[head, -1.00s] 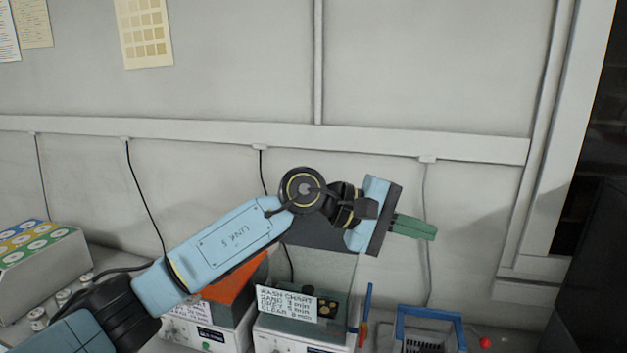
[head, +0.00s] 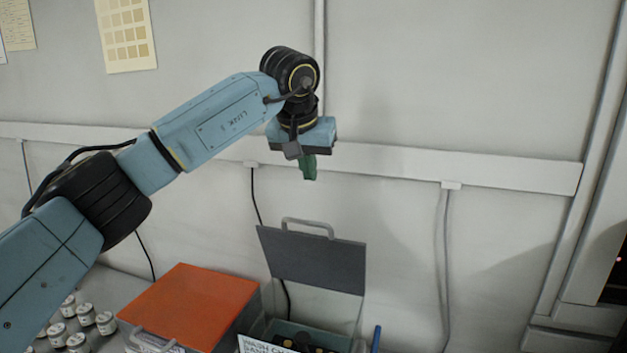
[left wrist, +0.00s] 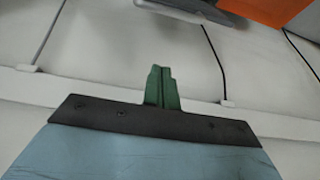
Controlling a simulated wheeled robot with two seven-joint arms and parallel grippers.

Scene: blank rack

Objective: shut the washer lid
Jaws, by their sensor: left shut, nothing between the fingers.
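The washer's dark grey lid (head: 312,262) stands open and upright in the head view, with a grey loop handle (head: 307,224) on its top edge. Below it the open washer box (head: 330,332) is cut by the bottom edge, with dark round items inside and a handwritten card at its front. My left gripper (head: 308,178) points down above the lid's handle in the picture, apart from it, its green fingers shut and empty. The fingers also show in the left wrist view (left wrist: 161,72). My right gripper is not in view.
A box with a shut orange lid (head: 190,305) stands left of the washer. Several small white jars (head: 80,325) are at lower left. A wall rail (head: 450,172) with hanging cables runs behind. A blue upright piece (head: 376,338) is right of the washer.

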